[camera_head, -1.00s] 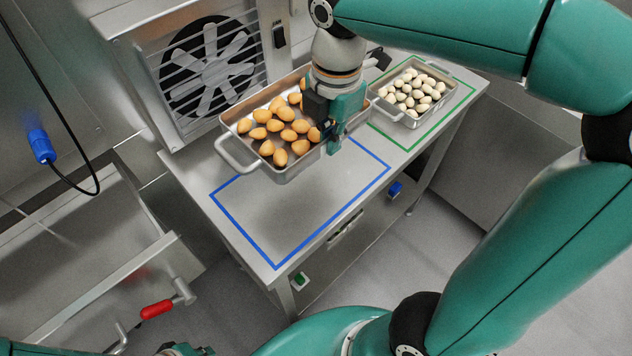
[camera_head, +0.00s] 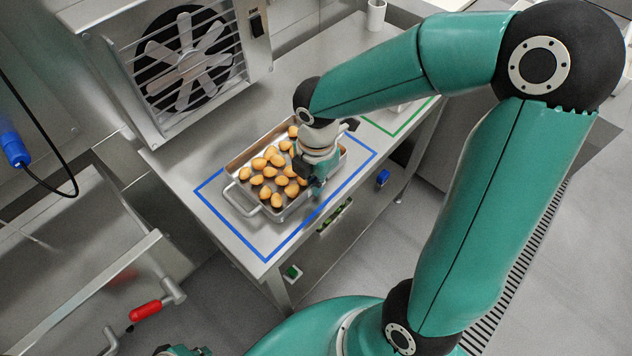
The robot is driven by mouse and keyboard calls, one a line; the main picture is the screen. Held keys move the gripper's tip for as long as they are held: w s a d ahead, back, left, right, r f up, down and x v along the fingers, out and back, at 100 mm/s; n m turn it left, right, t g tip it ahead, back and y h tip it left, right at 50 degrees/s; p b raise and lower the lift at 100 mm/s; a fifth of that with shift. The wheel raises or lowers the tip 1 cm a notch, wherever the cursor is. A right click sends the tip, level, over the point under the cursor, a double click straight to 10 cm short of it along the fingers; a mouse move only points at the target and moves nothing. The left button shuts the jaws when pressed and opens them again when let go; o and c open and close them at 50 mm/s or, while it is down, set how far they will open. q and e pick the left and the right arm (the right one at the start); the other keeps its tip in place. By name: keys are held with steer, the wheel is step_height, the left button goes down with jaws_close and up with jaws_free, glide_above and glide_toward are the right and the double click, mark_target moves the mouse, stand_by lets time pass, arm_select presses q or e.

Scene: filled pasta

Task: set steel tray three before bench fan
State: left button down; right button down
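A steel tray (camera_head: 232,161) of orange-brown filled pasta (camera_head: 268,172) is over the blue outline (camera_head: 268,254) on the bench, in front of the bench fan (camera_head: 187,62). I cannot tell whether it rests on the bench or hangs just above it. My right gripper (camera_head: 312,186) points down at the tray's near wall, its fingers around the rim. It looks shut on that wall, though the fingertips are small and partly hidden. The tray's right end is partly hidden by my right wrist.
A green outline (camera_head: 411,120) lies to the right, with the tray there mostly hidden behind my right arm. A white cup (camera_head: 376,14) stands at the back. A red-handled lever (camera_head: 146,310) is by the sink at the left. The bench's front edge is near the blue outline.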

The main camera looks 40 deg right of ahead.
steer(key=shift+f, duration=0.25)
steer(key=shift+f, duration=0.15)
steer(key=c, duration=1.3)
jaws_free()
steer(key=shift+r, duration=0.35)
step_height(320, 180, up, 12)
steer(key=shift+s+f+p, duration=0.15)
steer(key=shift+f+p, duration=0.05)
steer(key=shift+p, duration=0.35)
